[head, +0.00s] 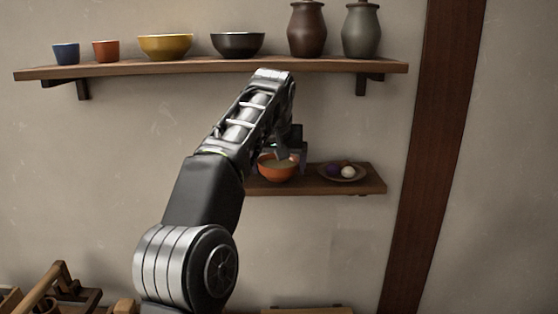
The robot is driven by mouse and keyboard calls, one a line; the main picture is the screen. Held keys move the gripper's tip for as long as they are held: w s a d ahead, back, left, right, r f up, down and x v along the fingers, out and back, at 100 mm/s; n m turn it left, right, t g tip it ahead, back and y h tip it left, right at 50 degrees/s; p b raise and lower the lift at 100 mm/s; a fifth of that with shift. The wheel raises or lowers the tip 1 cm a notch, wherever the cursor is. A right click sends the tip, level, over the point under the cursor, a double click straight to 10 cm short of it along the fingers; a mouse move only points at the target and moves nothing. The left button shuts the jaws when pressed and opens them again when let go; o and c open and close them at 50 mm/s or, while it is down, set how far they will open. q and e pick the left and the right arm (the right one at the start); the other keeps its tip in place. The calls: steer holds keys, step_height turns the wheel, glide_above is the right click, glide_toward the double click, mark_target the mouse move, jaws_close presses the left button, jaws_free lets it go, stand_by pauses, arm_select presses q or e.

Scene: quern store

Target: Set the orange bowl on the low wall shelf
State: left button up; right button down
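The orange bowl (276,174) is upright at the low wall shelf (328,187). It looks to be resting on the board, though a small gap beneath it cannot be ruled out. Something pale shows inside the bowl. My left arm reaches up from the lower left, and its gripper (291,150) points down at the bowl's back right rim. The fingers are small and dark, partly hidden by the wrist, and I cannot tell whether they grip the rim. The arm hides the shelf's left end. My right gripper is out of view.
A plate (342,174) with small round items sits right of the bowl. The upper shelf (210,67) above holds cups, a yellow bowl (165,46), a dark bowl (238,44) and two jars (307,30). A dark timber post (432,150) stands to the right. Wooden items (60,290) lie lower left.

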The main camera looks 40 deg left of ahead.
mark_target(279, 166)
arm_select(q)
steer(key=shift+w+a+r+p, duration=0.15)
steer(key=shift+w+a+p, duration=0.3)
steer(key=shift+w+p, duration=0.15)
steer(key=shift+w+a+r+p, duration=0.1)
steer(key=shift+w+a+p, duration=0.35)
steer(key=shift+w, duration=0.2)
steer(key=shift+f, duration=0.5)
steer(key=shift+s+b, duration=0.1)
steer(key=shift+b, duration=0.2)
steer(key=shift+d, duration=0.1)
steer(key=shift+f, duration=0.1)
steer(key=o, duration=1)
steer(key=shift+f, duration=0.1)
steer(key=shift+o, duration=0.9)
